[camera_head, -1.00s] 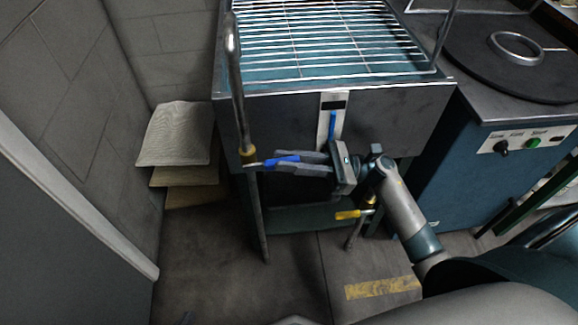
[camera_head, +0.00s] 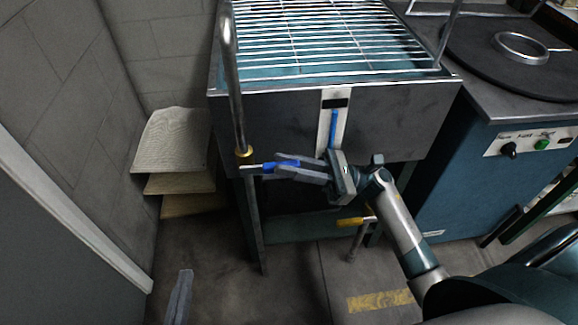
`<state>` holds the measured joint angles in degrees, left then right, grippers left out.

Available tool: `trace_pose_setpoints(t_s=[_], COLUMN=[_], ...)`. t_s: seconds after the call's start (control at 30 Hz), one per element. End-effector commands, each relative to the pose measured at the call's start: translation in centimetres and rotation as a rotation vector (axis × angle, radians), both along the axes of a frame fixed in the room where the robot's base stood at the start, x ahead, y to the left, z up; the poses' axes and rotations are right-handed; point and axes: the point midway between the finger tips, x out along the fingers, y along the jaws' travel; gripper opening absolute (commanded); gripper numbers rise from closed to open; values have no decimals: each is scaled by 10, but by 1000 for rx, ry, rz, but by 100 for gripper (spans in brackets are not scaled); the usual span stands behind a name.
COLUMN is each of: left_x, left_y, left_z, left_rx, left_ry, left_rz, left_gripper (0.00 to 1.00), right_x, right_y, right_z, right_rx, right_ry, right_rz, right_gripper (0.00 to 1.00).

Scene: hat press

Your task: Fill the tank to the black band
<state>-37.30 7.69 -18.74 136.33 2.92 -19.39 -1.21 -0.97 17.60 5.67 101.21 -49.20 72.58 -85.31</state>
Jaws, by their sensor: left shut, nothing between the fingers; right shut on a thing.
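The tank (camera_head: 400,118) is a dark metal box with water under a wire rack. Its front gauge strip (camera_head: 325,135) has a black band (camera_head: 335,103) near the top. The blue column (camera_head: 333,128) in the gauge ends a little below that band. A steel filler pipe (camera_head: 229,60) stands at the tank's left edge, with a brass collar and a blue tap handle (camera_head: 283,163) low on it. My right gripper (camera_head: 272,168) is shut on the blue handle, hiding part of it. My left gripper (camera_head: 185,275) is shut and empty, low over the floor at the bottom left.
A yellow-handled drain tap (camera_head: 352,221) is under the tank. A blue cabinet (camera_head: 455,170) with a round dark plate (camera_head: 480,62) stands at right. Stacked pale sheets (camera_head: 172,140) lie by the left wall. The front floor is mostly clear.

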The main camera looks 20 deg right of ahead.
Motion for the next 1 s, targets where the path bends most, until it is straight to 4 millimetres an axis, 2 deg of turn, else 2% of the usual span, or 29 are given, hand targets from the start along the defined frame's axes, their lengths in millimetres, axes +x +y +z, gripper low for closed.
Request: trace_pose_setpoints(t_s=[0.2,0.23,0.3,0.77,1.0], left_x=[0,0,0,0,1], left_y=[0,0,0,0,-1], left_z=[0,0,0,0,4], left_rx=[0,0,0,1,-6], left_ry=[1,1,1,1,-29], left_rz=[0,0,0,0,2], left_gripper=[0,0,0,0,0], right_x=[0,0,0,0,-3], right_y=[0,0,0,-1,-13], right_z=[0,0,0,-1,-8], right_rx=[1,1,1,-1,-2], right_ry=[1,1,1,1,3], right_rz=[0,0,0,0,-1], right_gripper=[0,18,34,34,34])
